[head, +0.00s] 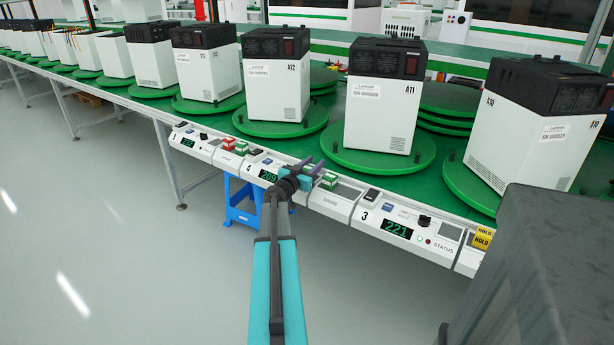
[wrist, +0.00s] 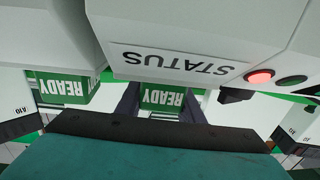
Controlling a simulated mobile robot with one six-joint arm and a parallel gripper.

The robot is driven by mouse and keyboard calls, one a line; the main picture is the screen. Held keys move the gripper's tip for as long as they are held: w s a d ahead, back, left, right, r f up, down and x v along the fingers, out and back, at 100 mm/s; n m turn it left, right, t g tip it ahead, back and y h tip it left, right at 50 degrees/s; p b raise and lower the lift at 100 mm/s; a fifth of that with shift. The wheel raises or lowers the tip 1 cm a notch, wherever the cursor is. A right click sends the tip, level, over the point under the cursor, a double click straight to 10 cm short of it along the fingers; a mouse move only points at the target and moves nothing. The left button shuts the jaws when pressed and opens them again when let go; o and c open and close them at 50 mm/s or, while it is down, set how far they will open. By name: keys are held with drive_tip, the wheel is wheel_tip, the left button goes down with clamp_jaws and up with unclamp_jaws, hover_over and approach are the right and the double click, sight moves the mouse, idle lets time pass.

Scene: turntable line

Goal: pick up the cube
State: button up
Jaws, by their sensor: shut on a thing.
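Two green cubes sit close together at the front edge of the line, between control panels. One green cube (head: 313,171) is between the purple fingers of my gripper (head: 308,168). In the wrist view this cube (wrist: 164,98) shows the word READY upside down, with a finger of my gripper (wrist: 160,108) on each side. My gripper is shut on it. I cannot tell whether the cube is clear of the surface below. The other green READY cube (head: 329,181) stands just to the right, and in the wrist view (wrist: 65,88) it is at the left, outside the fingers.
Red cubes (head: 229,143) stand further left and yellow HOLD cubes (head: 484,237) at the right. Control panels with displays (head: 397,229) line the edge. White and black machines (head: 380,120) stand on green turntables (head: 355,163) behind. The floor in front (head: 130,240) is mostly clear.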

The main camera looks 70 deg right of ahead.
drive_tip(key=shift+r, duration=0.1)
drive_tip(key=shift+r, duration=0.8)
wheel_tip(320, 180, up, 2)
drive_tip(key=s+a+r, duration=0.1)
drive_tip(key=s+a, duration=0.5)
drive_tip(key=a, duration=0.5)
drive_tip(key=shift+s+a+r, duration=0.15)
drive_tip(key=shift+s+a, duration=0.15)
drive_tip(key=shift+a, duration=0.05)
drive_tip(key=p, duration=0.4)
drive_tip(key=shift+s+a+p, duration=0.25)
drive_tip(key=shift+p, duration=0.15)
drive_tip(key=p, duration=0.5)
drive_tip(key=shift+s+a+r, duration=0.1)
drive_tip(key=shift+s+a, duration=0.1)
drive_tip(key=shift+a, duration=0.2)
drive_tip(key=shift+s+a+p, duration=0.15)
drive_tip(key=shift+a+p, duration=0.3)
drive_tip(key=shift+p, duration=1.15)
